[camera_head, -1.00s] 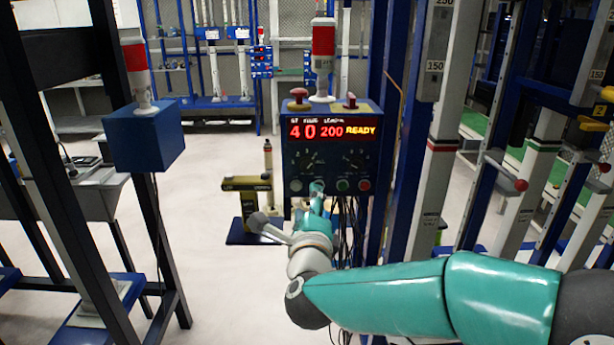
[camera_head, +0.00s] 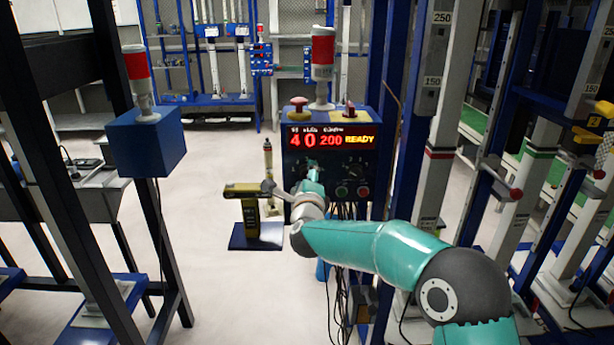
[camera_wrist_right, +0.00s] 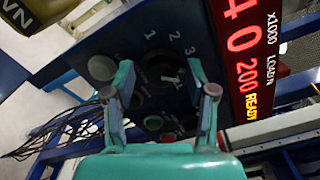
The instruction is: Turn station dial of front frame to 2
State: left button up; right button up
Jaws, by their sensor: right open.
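The front frame's station box (camera_head: 374,150) is blue with a lit display (camera_head: 332,140) reading "40 200 READY". My right gripper (camera_head: 312,176) is at the left dial, hiding most of it in the head view. In the right wrist view, the open fingers of my right gripper (camera_wrist_right: 160,72) are on either side of the dark round station dial (camera_wrist_right: 152,66). The numbers 1, 2 and 3 are printed around it. A small pale mark shows near the dial, but I cannot tell its setting. Contact is unclear. My left gripper is not in view.
A second dial (camera_head: 354,169) is to the right on the panel, with a green button (camera_head: 341,192) and a red button (camera_head: 363,191) below. A red-white beacon (camera_head: 322,60) tops the box. A yellow-black device (camera_head: 242,190) stands left. Cables hang underneath.

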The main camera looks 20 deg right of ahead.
grip_shut()
jog(key=shift+f, duration=0.1)
